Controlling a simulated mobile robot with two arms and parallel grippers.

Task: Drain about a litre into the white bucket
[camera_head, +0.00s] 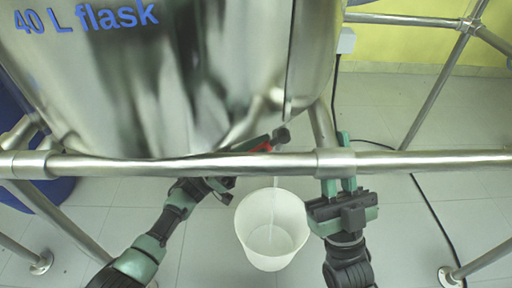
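The white bucket (271,258) stands upright on the floor below the steel vessel marked "40 L flask" (140,75), its open top facing me. A dark outlet valve (281,136) with a red part (262,147) shows under the vessel, above the bucket. A faint thin pale streak runs down from there into the bucket; I cannot tell if it is liquid. My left gripper (256,144) reaches up to the red part; the rail and vessel partly hide its fingers, so its grip is unclear. My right gripper (340,160) is open and empty, right of the bucket, its fingers crossing behind the rail.
A horizontal steel rail (420,161) crosses the view in front of the vessel. Frame legs stand at both sides. A black cable (436,215) runs over the tiled floor at right. A blue container (60,190) is at the left. Floor right of my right gripper is mostly clear.

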